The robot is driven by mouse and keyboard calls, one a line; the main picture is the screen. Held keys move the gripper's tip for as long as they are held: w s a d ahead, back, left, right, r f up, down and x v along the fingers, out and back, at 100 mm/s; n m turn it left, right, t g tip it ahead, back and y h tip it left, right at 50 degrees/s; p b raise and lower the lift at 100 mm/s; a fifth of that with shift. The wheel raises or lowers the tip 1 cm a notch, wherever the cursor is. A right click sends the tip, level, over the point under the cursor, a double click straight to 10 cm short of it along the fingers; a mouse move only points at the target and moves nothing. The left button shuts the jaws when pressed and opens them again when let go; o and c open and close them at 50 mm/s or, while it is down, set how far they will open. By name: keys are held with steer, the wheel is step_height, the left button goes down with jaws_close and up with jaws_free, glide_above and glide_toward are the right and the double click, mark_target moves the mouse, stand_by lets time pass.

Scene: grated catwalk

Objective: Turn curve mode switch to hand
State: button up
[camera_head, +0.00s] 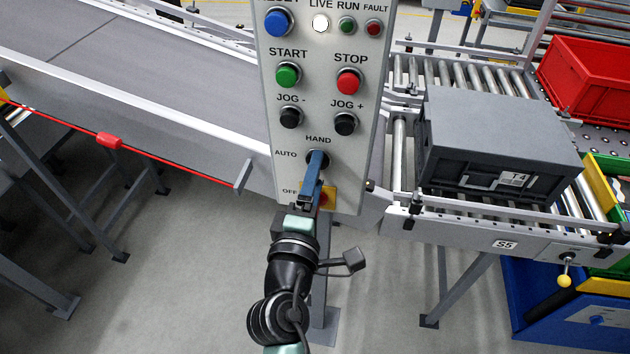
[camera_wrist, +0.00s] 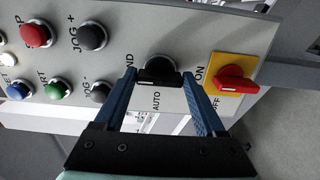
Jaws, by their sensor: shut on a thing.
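The curve mode switch (camera_wrist: 158,68) is a black knob on the pale control panel (camera_head: 275,178), between the labels HAND and AUTO. In the wrist view its black handle with a short white mark lies between my two blue fingers; in the head view the fingers mostly hide it. My gripper (camera_head: 316,160) reaches up to the panel and is shut on the knob, as the wrist view (camera_wrist: 159,76) also shows. I cannot tell exactly which label the white mark points to.
A red rotary switch on a yellow plate (camera_wrist: 232,70) sits close beside the knob, below it on the panel. Black JOG buttons (camera_head: 345,122) and START and STOP (camera_head: 349,80) are above. A conveyor (camera_head: 130,60) runs left; a grey crate (camera_head: 490,125) sits on rollers right.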

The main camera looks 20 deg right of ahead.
stand_by(0.4)
steer(key=o, duration=1.3)
steer(key=shift+s, duration=0.1)
steer(key=shift+b+v, duration=1.85)
steer(key=shift+v, duration=4.6)
